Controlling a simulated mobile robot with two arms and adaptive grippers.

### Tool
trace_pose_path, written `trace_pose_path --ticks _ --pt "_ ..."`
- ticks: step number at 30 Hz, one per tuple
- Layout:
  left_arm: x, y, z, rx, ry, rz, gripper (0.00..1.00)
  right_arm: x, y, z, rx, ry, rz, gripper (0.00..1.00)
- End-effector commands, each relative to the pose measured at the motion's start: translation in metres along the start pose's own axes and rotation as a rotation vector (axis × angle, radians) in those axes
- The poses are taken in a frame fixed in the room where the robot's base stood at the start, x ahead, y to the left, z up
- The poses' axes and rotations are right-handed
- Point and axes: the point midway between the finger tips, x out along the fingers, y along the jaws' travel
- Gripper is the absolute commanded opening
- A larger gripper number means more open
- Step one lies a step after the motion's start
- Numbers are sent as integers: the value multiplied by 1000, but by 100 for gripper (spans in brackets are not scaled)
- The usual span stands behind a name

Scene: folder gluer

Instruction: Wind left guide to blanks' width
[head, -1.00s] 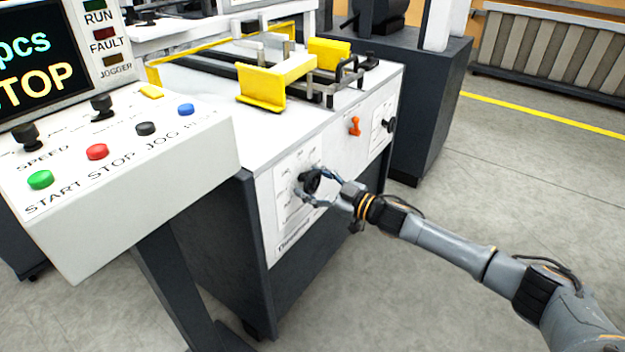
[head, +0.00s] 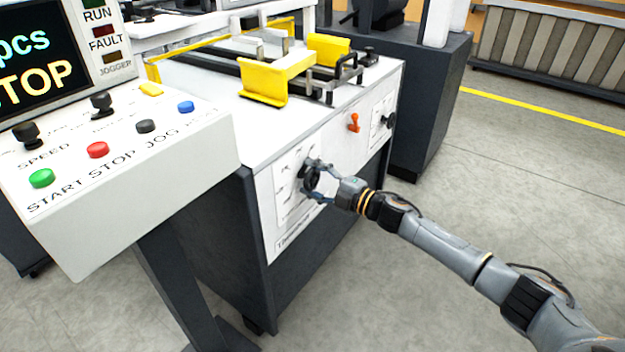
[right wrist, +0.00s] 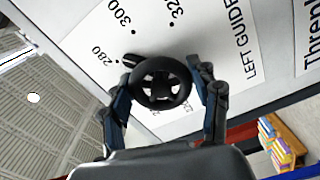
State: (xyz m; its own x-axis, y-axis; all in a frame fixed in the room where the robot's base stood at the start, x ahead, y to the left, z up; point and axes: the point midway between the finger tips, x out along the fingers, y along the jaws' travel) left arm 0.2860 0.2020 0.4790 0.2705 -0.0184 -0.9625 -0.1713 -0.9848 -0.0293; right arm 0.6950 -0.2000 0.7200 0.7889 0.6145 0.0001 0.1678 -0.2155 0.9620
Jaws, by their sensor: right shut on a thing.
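The black handwheel (head: 311,178) for the left guide sits on the machine's white front panel. My right gripper (head: 317,180) is shut on the handwheel. In the right wrist view the handwheel (right wrist: 160,84) lies between the two fingers (right wrist: 162,92), in front of a dial plate (right wrist: 215,40) marked LEFT GUIDE. A black pointer (right wrist: 131,60) sticks out from it toward the gap between the 280 and 300 marks; other marks are partly hidden. On the machine top stand yellow guide plates (head: 264,88). My left gripper is not in view.
The control box (head: 120,195) with buttons and a STOP display stands close at the left. The floor at the right is clear apart from a yellow line.

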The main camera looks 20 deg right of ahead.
Motion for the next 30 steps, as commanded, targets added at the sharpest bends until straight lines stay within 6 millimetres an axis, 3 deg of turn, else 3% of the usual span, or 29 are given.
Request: trace_pose_path --ticks 18,30 --pt "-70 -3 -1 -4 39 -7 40 1 -1 -1 -585 3 2 30" --pt "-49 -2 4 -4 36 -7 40 0 -2 -2 -965 3 1 30"
